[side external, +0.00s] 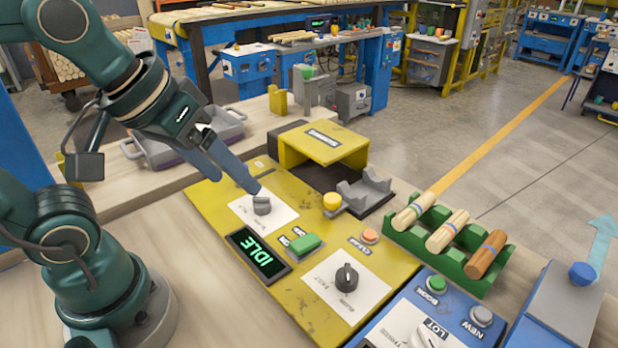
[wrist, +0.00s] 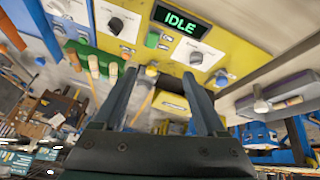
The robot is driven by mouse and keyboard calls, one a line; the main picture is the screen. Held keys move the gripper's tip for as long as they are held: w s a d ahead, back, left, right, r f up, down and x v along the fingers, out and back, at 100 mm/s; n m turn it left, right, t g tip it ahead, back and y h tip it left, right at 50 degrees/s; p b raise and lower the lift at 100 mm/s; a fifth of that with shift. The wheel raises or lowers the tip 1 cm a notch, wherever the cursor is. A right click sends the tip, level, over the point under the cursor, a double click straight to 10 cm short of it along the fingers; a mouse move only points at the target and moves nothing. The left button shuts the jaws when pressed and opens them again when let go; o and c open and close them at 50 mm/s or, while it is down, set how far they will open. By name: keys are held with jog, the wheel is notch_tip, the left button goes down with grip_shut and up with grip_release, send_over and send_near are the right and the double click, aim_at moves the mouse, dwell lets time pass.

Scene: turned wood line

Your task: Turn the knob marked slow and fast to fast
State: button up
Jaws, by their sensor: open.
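Two knobs stand on white plates on the yellow panel (side external: 215,190): a grey knob (side external: 262,206) at the back left and a black knob (side external: 346,277) at the front. Contact cannot be told.
A display (side external: 258,254) reads IDLE, beside a green block (side external: 305,245). A yellow hood (side external: 322,142), a yellow button (side external: 332,201) and a grey cradle (side external: 363,190) stand behind. A green rack (side external: 425,225) holds turned wood pieces at right. A blue panel (side external: 385,330) has another knob.

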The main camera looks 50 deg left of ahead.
jog(key=w+d+r+n+g, duration=0.1)
jog(key=w+d+n, duration=0.1)
jog(key=w, duration=0.3)
jog(key=n+g, duration=0.1)
jog(key=g, duration=0.4)
send_over(347, 272)
notch_tip(347, 272, down, 12)
jog(key=shift+f, duration=2.7)
grip_shut()
